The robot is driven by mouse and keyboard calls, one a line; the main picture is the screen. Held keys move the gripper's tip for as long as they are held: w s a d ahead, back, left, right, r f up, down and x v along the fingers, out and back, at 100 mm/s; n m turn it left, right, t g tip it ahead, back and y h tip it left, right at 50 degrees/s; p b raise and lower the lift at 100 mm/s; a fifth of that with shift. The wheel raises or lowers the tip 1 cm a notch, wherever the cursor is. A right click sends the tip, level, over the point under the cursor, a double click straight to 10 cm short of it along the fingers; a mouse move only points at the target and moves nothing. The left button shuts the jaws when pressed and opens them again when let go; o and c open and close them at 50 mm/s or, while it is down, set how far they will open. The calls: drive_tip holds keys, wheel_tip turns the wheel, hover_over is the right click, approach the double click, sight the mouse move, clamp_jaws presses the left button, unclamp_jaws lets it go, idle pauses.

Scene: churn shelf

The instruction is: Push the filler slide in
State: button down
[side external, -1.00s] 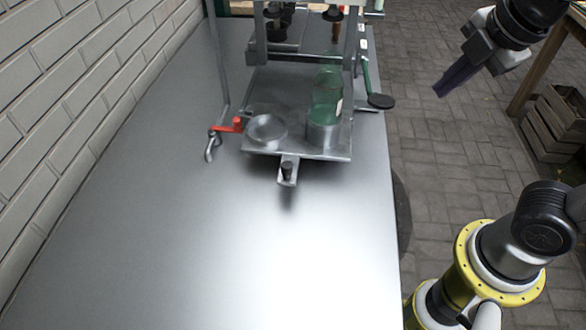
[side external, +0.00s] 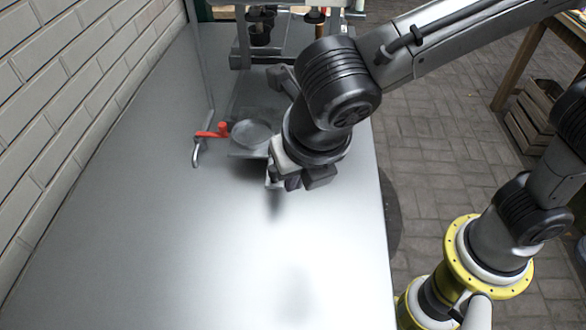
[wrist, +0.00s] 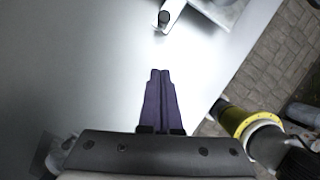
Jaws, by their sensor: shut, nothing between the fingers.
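The filler slide (side external: 243,153) is a grey metal plate with a round dish on its left part, at the front of the frame on the bench. Its front tab with a dark knob shows at the top of the wrist view (wrist: 164,18); in the side view the tab is mostly hidden by my wrist. My gripper's purple fingers (wrist: 160,74) are shut together and empty. In the wrist view the fingertips point toward the knob, with a visible gap of bare bench between them. In the side view my arm covers the slide's right part.
A red-handled lever (side external: 212,132) stands left of the slide, close to it. The metal bench (side external: 150,240) is clear in front. The brick wall (side external: 60,120) runs along the left. A wooden crate (side external: 535,115) is on the floor at right.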

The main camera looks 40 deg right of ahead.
drive_tip(key=shift+w+d+f, duration=0.35)
drive_tip(key=shift+w+f, duration=0.7)
drive_tip(key=shift+f, duration=0.05)
drive_tip(key=shift+w+d+f, duration=0.35)
drive_tip(key=shift+w+f, duration=0.7)
drive_tip(key=shift+f, duration=0.1)
drive_tip(key=shift+w+d+f, duration=0.35)
drive_tip(key=shift+w+f, duration=0.7)
drive_tip(key=shift+f, duration=0.05)
drive_tip(key=w+d, duration=1)
drive_tip(key=shift+w+d, duration=0.15)
